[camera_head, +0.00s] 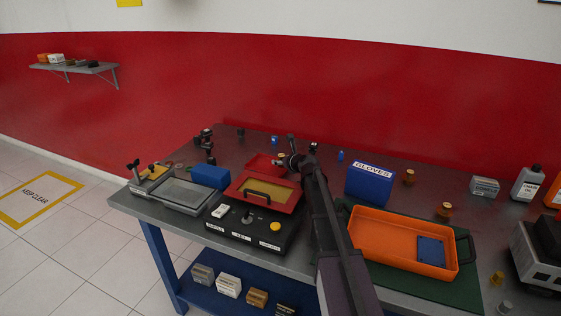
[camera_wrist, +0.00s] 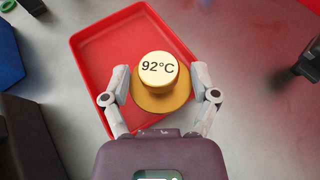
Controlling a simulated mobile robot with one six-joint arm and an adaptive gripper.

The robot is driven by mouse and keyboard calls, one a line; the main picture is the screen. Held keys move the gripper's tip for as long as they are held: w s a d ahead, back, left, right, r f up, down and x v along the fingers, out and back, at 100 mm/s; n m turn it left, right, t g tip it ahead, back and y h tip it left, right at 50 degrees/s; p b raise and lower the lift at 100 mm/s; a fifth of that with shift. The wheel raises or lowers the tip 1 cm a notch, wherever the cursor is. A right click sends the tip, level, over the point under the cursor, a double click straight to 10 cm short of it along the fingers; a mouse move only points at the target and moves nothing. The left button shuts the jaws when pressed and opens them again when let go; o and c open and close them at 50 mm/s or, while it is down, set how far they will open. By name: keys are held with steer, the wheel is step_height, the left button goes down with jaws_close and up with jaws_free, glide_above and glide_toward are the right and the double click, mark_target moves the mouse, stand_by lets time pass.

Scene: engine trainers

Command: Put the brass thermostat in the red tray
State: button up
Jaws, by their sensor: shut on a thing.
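The brass thermostat (camera_wrist: 160,98), a round flanged piece with "92°C" on its top, is between the fingers of my gripper (camera_wrist: 161,84) in the wrist view. The gripper is shut on it. The red tray (camera_wrist: 97,62) lies beneath in that view, and the thermostat overlaps its interior. Its height above the tray floor is hard to tell. In the head view the red tray (camera_head: 258,162) is at the back middle of the bench, with my gripper (camera_head: 284,160) at its right side. My arm and gripper hide part of that area.
A test panel with a red-framed yellow window (camera_head: 266,190) stands in front of the red tray. A blue box (camera_head: 209,176) is to its left. The blue gloves box (camera_head: 370,184), an orange tray (camera_head: 390,240) and other brass pieces (camera_head: 410,177) are to the right.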

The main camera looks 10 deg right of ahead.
steer(key=shift+f+b, duration=0.4)
steer(key=shift+f, duration=0.05)
steer(key=o, duration=1)
steer(key=shift+r, duration=0.15)
steer(key=shift+r+p, duration=0.55)
steer(key=shift+p, duration=0.15)
steer(key=p+v, duration=0.4)
steer(key=v, duration=0.8)
